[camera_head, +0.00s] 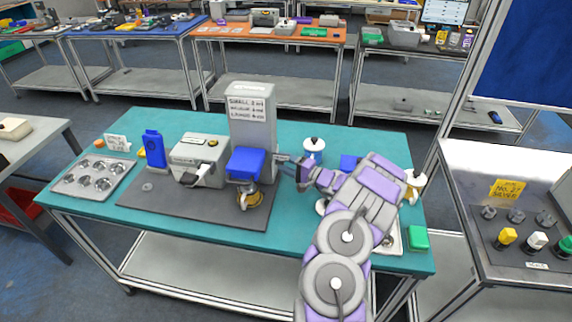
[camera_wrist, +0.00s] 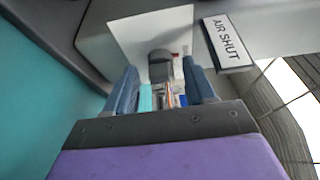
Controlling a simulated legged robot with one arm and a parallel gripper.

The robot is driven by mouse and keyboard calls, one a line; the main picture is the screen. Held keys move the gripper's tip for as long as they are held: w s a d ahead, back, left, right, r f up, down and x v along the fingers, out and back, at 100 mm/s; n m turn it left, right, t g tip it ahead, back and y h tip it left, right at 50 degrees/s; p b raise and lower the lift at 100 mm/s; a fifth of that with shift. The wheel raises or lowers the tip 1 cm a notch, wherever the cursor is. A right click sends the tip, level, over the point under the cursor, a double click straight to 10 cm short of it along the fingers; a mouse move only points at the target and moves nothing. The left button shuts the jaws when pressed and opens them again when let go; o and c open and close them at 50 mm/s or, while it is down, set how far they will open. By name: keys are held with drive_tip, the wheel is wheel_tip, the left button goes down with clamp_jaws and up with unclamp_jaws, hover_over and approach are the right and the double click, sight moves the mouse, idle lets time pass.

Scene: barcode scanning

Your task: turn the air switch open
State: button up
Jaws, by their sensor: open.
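The air switch (camera_wrist: 160,64) is a dark grey knob on a white plate (camera_wrist: 118,34), seen in the wrist view. A label reading "AIR SHUT" (camera_wrist: 228,42) is to its right. My gripper (camera_wrist: 161,76) has its two blue-grey fingers apart, one on each side of the knob in the picture. I cannot tell whether either finger touches it. In the head view my gripper (camera_head: 283,163) reaches the right side of the tall grey machine (camera_head: 252,108); the switch is hidden there.
The machine has a blue front part (camera_head: 246,163) and stands on a dark mat (camera_head: 140,199) on the teal table (camera_head: 330,133). A grey box (camera_head: 199,151) and a blue carton (camera_head: 154,148) are left of the machine.

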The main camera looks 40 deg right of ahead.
drive_tip(key=shift+c, duration=0.4)
clamp_jaws()
drive_tip(key=shift+m+p, duration=0.35)
drive_tip(key=shift+m, duration=0.05)
drive_tip(key=shift+d+r+m+g+y+p, duration=0.1)
drive_tip(key=shift+m+g+y+p, duration=0.4)
drive_tip(key=shift+m+g+p, duration=1.05)
drive_tip(key=shift+d+r+m+g+y+p, duration=0.1)
drive_tip(key=shift+m+g+y+p, duration=0.55)
drive_tip(key=shift+m+p, duration=1.55)
drive_tip(key=shift+m+g+y+p, duration=0.35)
drive_tip(key=shift+m+g+p, duration=0.9)
drive_tip(key=shift+m, duration=1.3)
drive_tip(key=shift+w, duration=0.1)
drive_tip(key=shift+r, duration=0.1)
